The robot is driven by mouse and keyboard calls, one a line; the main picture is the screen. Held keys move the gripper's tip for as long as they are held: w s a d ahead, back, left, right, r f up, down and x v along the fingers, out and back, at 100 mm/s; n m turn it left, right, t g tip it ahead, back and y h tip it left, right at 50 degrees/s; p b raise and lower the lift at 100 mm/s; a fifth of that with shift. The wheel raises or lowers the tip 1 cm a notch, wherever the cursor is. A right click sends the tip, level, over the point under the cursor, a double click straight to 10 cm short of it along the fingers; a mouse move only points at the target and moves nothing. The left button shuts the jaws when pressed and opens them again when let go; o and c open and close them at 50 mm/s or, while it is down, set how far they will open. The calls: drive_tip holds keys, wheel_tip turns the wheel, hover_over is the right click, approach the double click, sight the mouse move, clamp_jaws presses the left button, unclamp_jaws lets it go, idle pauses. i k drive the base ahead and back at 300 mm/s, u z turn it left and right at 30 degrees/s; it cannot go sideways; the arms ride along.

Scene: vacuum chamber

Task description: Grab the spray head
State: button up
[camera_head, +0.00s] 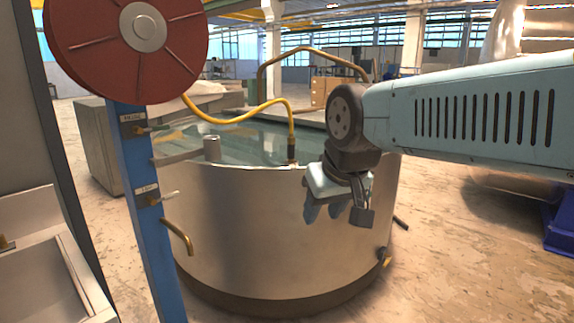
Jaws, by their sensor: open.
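A yellow hose (236,117) hangs from the red reel and ends in a dark and brass spray head (292,151). The spray head sits upright at the upper rim of the round metal tank (235,230). My gripper (336,208) is open and empty, to the right of the spray head and lower in the picture, in front of the tank's outer wall. A clear gap shows between them. The gripper's fingers point downward, and part of them is hidden by its own body.
A red hose reel (130,45) is mounted on a blue post (150,205) at the left. A white sink-like basin (45,265) stands at the lower left. A curved brown pipe (310,53) rises behind the tank.

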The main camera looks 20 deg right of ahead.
sight(291, 139)
drive_tip(key=u, duration=0.2)
drive_tip(key=i, duration=0.95)
drive_tip(key=z, duration=0.35)
